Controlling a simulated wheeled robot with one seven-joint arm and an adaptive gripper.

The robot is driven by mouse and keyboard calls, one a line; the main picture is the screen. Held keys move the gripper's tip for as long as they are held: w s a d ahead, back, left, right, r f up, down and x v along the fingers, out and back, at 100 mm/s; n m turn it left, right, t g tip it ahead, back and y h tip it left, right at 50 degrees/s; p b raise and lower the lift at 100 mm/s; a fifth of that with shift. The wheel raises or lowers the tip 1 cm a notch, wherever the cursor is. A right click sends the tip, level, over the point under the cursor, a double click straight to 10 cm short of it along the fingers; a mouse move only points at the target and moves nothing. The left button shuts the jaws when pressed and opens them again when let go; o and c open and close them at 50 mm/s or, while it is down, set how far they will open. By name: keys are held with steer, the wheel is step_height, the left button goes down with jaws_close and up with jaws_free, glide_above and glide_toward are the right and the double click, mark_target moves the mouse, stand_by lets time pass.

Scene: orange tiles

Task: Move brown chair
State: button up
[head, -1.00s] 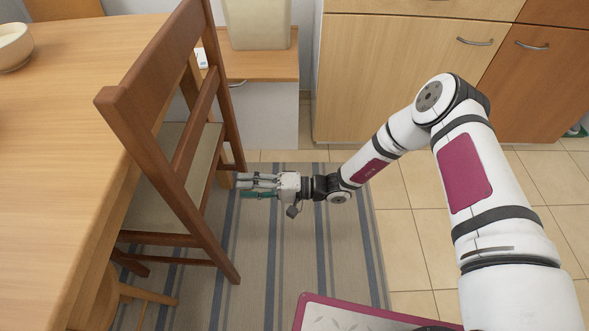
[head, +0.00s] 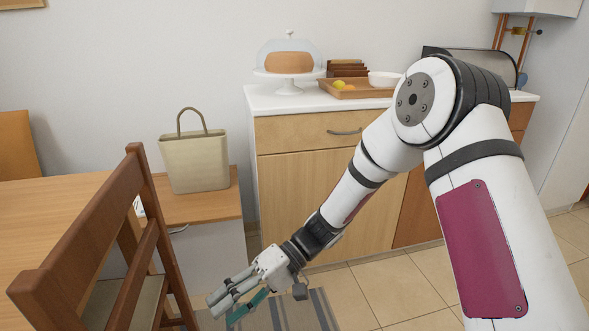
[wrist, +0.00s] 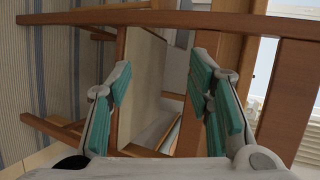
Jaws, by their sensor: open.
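The brown wooden chair (head: 120,245) stands at the lower left of the head view, its slatted back toward me and its pale seat on the table side. My gripper (head: 230,307) is to the right of the chair back, low over the rug. In the wrist view my gripper (wrist: 162,95) is open, its teal-padded fingers spread wide with nothing clamped between them. The chair's frame and pale seat (wrist: 142,75) show beyond and between the fingers. Whether a finger touches the chair, I cannot tell.
The wooden table (head: 50,215) lies left of the chair. A low cabinet (head: 205,225) with a beige bag (head: 195,160) stands behind. A sideboard (head: 300,185) holds a cake dome and tray. The striped rug (head: 290,314) lies below; tiled floor (head: 385,290) is clear on the right.

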steer(key=s+d+r+t+h, duration=0.1)
steer(key=s+d+r+h, duration=0.3)
steer(key=d+r, duration=0.4)
steer(key=s+d+r+m+t+h, duration=0.4)
steer(key=s+d+r, duration=0.1)
steer(key=s+d, duration=0.55)
steer(key=s+d+r+m+t+h, duration=0.3)
steer(key=s+d+r, duration=0.2)
steer(key=s+d, duration=0.55)
step_height(320, 180, up, 35)
steer(key=w+d+t+p, duration=0.2)
steer(key=t+p, duration=0.2)
steer(key=p, duration=2.9)
steer(key=shift+f, duration=0.15)
steer(key=shift+d, duration=0.1)
